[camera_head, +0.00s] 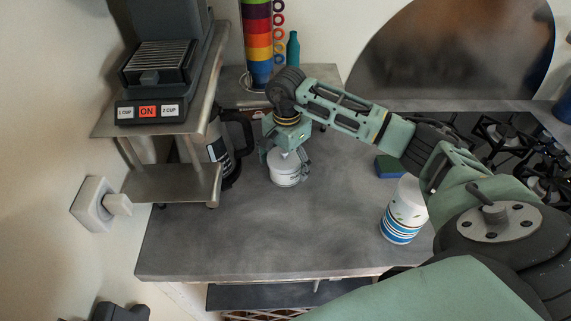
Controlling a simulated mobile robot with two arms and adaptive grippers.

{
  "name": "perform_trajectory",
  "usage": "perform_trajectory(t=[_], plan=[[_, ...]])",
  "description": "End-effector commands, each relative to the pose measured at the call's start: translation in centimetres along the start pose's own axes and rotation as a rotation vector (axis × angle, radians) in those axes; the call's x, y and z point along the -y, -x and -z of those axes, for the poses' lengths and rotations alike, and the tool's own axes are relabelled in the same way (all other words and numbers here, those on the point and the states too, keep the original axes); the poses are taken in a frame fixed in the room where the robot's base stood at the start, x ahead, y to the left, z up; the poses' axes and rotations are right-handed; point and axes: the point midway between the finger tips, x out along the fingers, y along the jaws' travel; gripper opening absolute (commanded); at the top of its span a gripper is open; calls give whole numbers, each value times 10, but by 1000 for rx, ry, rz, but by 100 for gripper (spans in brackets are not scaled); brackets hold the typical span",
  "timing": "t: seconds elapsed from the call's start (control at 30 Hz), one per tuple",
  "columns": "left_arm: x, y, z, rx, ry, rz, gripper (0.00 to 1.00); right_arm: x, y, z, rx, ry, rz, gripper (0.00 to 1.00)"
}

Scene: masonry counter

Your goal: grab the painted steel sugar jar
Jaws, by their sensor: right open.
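A small white jar (285,177) with a lid stands upright on the grey counter, right of the coffee maker; I take it to be the sugar jar. My right arm reaches in from the right, and my right gripper (285,163) points down over the jar. Its fingers are open, one on each side of the jar's upper part. I cannot tell whether they touch it. The gripper hides part of the lid.
A coffee maker (160,75) stands on a metal shelf (170,185) at left, with a dark carafe (232,150) beside it. Stacked coloured cups (258,40) are behind. The front counter is clear.

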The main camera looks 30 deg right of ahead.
Motion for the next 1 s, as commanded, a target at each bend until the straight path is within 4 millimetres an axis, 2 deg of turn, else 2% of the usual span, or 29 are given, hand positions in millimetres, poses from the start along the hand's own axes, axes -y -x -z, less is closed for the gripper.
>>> perform_trajectory(t=[0.03, 0.2, 0.4, 1.0], plan=[[1, 6, -1, 2, 0, 1, 88, -1, -5, -1, 3, -2, -3, 85], [2, 9, 2, -1, 0, 2, 88, 0, -20, 0, 1, 0, 0, 85], [3, 8, 10, -13, 0, 3, 88, 0, -21, 0, 0, 0, 1, 85], [3, 8, 11, -15, -2, 3, 88, 0, -21, 0, 0, -1, 1, 34]])
